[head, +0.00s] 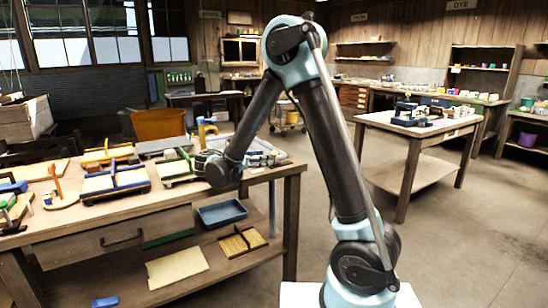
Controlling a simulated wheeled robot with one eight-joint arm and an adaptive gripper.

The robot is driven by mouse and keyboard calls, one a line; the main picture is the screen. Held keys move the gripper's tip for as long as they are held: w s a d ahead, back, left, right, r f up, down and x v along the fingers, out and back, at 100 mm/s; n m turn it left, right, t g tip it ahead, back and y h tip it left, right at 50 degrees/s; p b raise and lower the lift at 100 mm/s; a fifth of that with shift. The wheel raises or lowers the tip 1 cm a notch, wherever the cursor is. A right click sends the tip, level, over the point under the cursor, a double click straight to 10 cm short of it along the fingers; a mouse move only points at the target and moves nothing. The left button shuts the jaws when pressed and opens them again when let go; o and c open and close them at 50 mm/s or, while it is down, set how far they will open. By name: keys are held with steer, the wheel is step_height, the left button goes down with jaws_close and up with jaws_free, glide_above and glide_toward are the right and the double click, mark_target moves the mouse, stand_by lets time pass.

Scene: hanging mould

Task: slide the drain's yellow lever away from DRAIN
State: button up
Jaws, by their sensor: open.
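My arm reaches over the wooden workbench (120,225) from the right. My gripper (272,158) appears as a small grey and dark shape low over the bench's right end, beyond the wrist, and is open. A yellow upright piece (207,128) stands at the back of the bench, left of my forearm. I cannot tell whether it is the drain's lever. No DRAIN lettering can be read at this size. The wrist hides part of the bench top around it, and no contact between my gripper and anything yellow can be made out.
Several yellow, blue and green-edged moulds, including a yellow-edged one (112,180), crowd the bench's left and middle. A blue tray (222,213) sits on the shelf below. An orange tub (158,124) stands behind. Open floor lies between the bench and another table (418,128).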

mark_target(274, 154)
steer(key=a, duration=0.2)
steer(key=s+a+f+n+t, duration=0.1)
steer(key=a, duration=0.2)
steer(key=s+a+f+n+t, duration=0.1)
steer(key=a, duration=0.1)
steer(key=shift+s+a+h, duration=0.1)
steer(key=shift+a+h, duration=0.1)
steer(key=shift+h, duration=0.2)
steer(key=x, duration=1.7)
steer(key=shift+d+f, duration=0.1)
steer(key=shift+c, duration=0.6)
jaws_close()
